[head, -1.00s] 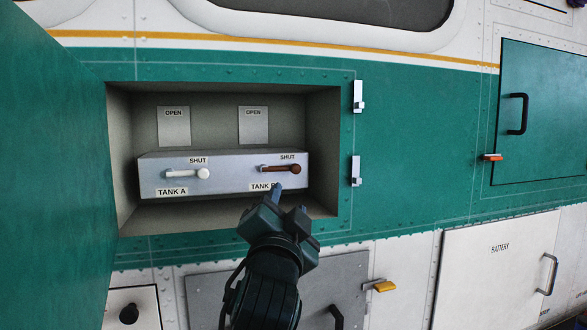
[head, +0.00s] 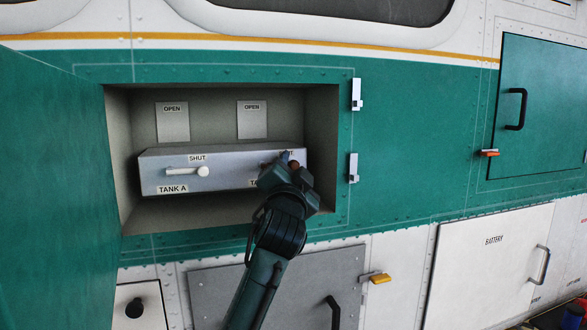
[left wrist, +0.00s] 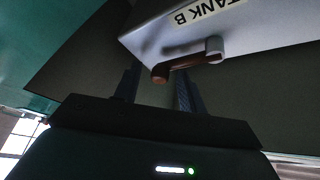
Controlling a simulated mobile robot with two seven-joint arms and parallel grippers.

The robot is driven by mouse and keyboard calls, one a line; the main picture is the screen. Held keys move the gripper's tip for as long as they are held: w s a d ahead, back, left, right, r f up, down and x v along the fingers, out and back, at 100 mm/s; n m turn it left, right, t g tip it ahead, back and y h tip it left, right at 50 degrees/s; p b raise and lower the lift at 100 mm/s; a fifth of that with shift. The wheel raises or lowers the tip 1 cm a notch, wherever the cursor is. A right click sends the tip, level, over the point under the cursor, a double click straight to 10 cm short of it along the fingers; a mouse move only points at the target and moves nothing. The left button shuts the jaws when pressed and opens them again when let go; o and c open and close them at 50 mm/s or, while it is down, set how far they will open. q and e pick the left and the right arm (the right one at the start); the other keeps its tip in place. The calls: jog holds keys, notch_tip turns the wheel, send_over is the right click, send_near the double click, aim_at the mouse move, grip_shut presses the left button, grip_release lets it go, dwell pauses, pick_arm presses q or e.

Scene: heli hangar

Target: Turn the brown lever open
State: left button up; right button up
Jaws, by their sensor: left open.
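The brown lever (left wrist: 187,67) is on the front of the grey valve box (head: 220,174), beside the TANK B label (left wrist: 203,13). In the head view my left gripper (head: 283,160) covers most of it. In the left wrist view the gripper (left wrist: 157,75) is open. The lever's free end points in between the two fingers, and I cannot tell whether either finger touches it. The lever's pivot knob (left wrist: 214,48) lies to the right, outside the fingers. In the head view a SHUT label above the lever is partly hidden.
A white lever (head: 188,172) for TANK A lies across the same box. Two OPEN plates (head: 173,122) are on the recess back wall. The open green door (head: 55,190) stands at left, and the recess walls (head: 322,150) close around the box.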

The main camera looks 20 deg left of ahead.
pick_arm(q)
jog(key=shift+c, duration=0.3)
grip_shut()
jog(key=shift+f, duration=0.1)
